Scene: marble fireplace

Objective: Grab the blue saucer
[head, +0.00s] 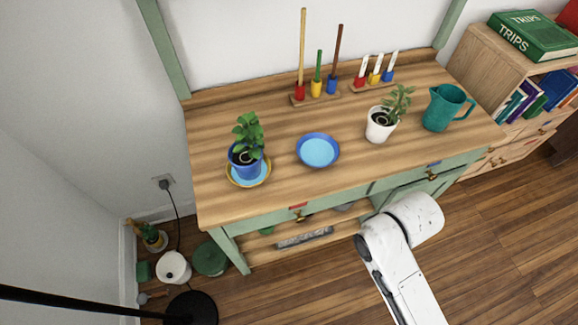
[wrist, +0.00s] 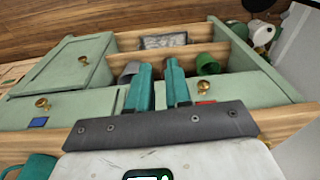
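The blue saucer (head: 318,150) is a round, shallow dish with a darker blue rim and light blue inside. It lies empty on the wooden tabletop, near the middle, in the head view. A second saucer, blue with a yellow rim (head: 237,182), lies to its left under a blue plant pot (head: 245,160). My gripper (wrist: 159,68) shows in the wrist view with two teal fingers apart and nothing between them. It points at the green front of the workbench. The blue saucer is not in the wrist view. In the head view my fingers are hidden.
A white potted plant (head: 380,122) and a teal jug (head: 442,107) stand right of the blue saucer. Peg stands (head: 316,93) with upright rods line the back. The bench's front edge (head: 340,190) lies between my arm and the saucer. The tabletop around the saucer is clear.

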